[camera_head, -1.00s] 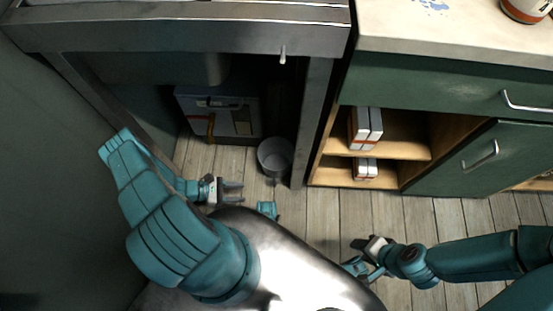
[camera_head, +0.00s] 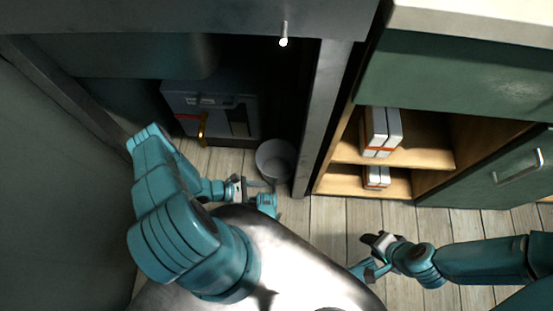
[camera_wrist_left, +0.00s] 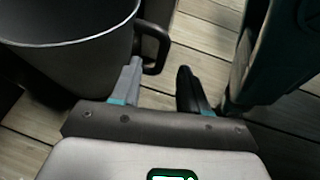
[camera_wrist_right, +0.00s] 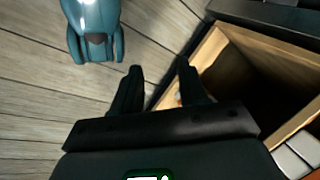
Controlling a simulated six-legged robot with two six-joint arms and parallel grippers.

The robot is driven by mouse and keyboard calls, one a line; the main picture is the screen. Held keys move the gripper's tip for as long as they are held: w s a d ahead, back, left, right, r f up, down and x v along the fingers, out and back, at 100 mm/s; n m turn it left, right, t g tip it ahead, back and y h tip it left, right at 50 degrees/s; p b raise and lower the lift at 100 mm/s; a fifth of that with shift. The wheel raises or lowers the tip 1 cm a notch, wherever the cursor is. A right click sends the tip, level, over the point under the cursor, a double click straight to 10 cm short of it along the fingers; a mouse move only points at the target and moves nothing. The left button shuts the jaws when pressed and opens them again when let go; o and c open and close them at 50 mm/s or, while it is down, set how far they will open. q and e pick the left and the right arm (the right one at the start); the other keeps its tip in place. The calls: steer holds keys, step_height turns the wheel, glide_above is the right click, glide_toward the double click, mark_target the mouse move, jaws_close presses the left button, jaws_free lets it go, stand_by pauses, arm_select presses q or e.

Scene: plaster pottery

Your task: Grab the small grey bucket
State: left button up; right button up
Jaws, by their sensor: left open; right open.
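The small grey bucket (camera_head: 277,160) stands upright on the wooden floor in the head view, under the metal counter beside its right-hand leg. In the left wrist view the bucket (camera_wrist_left: 66,50) fills the upper left, with a dark handle-like loop (camera_wrist_left: 154,48) at its right side. My left gripper (camera_wrist_left: 160,82) is open and empty there, its left finger close to the bucket and the loop. I cannot tell whether they touch. In the head view my left gripper (camera_head: 254,186) is just below the bucket. My right gripper (camera_wrist_right: 162,75) is open and empty, away from the bucket.
A grey box (camera_head: 215,108) with an orange handle stands behind the bucket under the counter. The metal leg (camera_head: 318,120) is close to the bucket's right. A wooden shelf (camera_head: 345,152) with white boxes is further right. Floor (camera_head: 325,225) is free in front of it.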

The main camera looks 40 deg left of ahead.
arm_select(q)
steer(key=shift+x, duration=1)
steer(key=b+x, duration=0.2)
steer(key=x, duration=0.2)
steer(key=shift+d+f, duration=0.15)
steer(key=shift+d, duration=0.15)
steer(key=shift+w+d, duration=0.25)
steer(key=shift+w, duration=0.1)
arm_select(e)
steer(key=f, duration=0.1)
steer(key=w, duration=0.1)
steer(key=f, duration=0.1)
steer(key=shift+w+d+f+t, duration=0.3)
steer(key=shift+t, duration=0.1)
arm_select(q)
jaws_close()
